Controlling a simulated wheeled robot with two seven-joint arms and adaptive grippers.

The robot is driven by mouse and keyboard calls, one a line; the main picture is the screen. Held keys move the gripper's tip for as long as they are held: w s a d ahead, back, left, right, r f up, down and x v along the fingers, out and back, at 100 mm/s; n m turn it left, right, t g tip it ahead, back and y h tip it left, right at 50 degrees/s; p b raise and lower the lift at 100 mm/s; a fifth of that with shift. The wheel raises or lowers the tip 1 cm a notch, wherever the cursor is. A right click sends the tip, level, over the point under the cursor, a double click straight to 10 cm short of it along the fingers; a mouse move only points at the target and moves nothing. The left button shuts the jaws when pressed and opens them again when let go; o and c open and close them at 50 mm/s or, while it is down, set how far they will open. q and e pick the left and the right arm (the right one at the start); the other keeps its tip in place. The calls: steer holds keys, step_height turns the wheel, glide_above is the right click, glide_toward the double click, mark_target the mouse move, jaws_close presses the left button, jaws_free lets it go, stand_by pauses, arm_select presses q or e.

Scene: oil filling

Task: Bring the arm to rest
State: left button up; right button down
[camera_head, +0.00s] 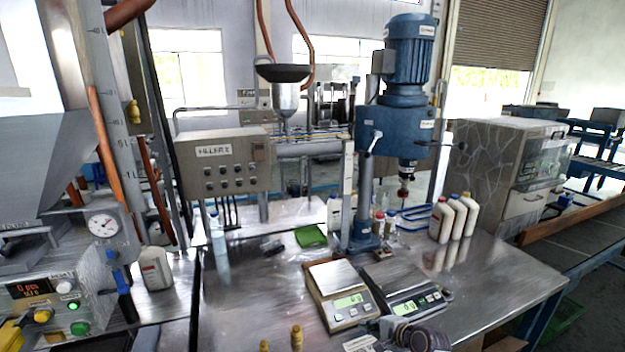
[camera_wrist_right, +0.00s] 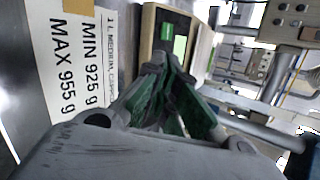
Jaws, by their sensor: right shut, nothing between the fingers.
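My right gripper (camera_head: 418,338) shows at the bottom edge of the head view, in front of the two scales, with only part of it in frame. In the right wrist view its fingers (camera_wrist_right: 165,78) are shut together with nothing between them. A scale (camera_wrist_right: 180,42) lies just beyond the fingertips there. A label card (camera_wrist_right: 72,62) reading MIN 925 g and MAX 955 g lies to the left of the fingers. My left gripper is not in view.
Two scales (camera_head: 345,312) (camera_head: 413,306) stand on the metal table (camera_head: 480,318). Behind them are a blue drill-like machine (camera_head: 388,130), white bottles (camera_head: 458,215) and a green tray (camera_head: 311,236). A control box (camera_head: 225,178) stands at the back. Bare table lies to the right.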

steer(key=s+f+n+g+h, duration=0.25)
steer(key=s+n, duration=0.55)
steer(key=s, duration=0.6)
steer(key=s+d+r+n+g+h, duration=0.2)
steer(key=s+n, duration=0.2)
steer(key=s, duration=0.5)
steer(key=s+d+r+n+g+h, duration=0.2)
steer(key=s+n, duration=0.3)
steer(key=s, duration=0.5)
step_height(320, 180, down, 33)
steer(key=s, duration=0.2)
steer(key=s+d+f+g, duration=0.1)
steer(key=s+d+f, duration=0.1)
steer(key=s+f, duration=0.8)
steer(key=s+d+f+g, duration=0.1)
steer(key=s+d+f, duration=0.1)
steer(key=s+f, duration=0.8)
steer(key=shift+s+d, duration=0.25)
steer(key=shift+s, duration=0.9)
